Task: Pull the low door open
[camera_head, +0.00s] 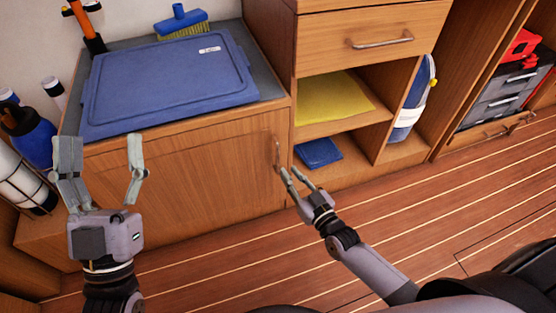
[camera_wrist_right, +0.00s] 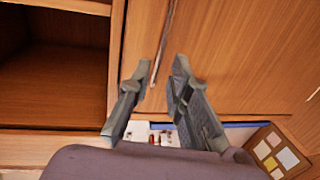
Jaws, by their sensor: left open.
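The low door (camera_head: 190,185) is a wooden panel below the blue lid, and it looks closed. Its slim metal handle (camera_head: 277,152) stands upright near the door's right edge. My right gripper (camera_head: 289,171) is at the handle's lower end. In the right wrist view, the handle (camera_wrist_right: 164,40) runs down between the spread fingertips of my right gripper (camera_wrist_right: 162,65). The handle lies nearer the left fingertip; I cannot tell whether they touch. My left gripper (camera_head: 101,140) is open and empty, in front of the cabinet's left part.
A blue lid (camera_head: 165,80) lies on the cabinet top with a brush (camera_head: 182,22) behind it. Open shelves right of the door hold a yellow cloth (camera_head: 330,97) and a blue folded item (camera_head: 318,152). A blue bottle (camera_head: 28,133) stands at left. The striped floor (camera_head: 440,210) is clear at right.

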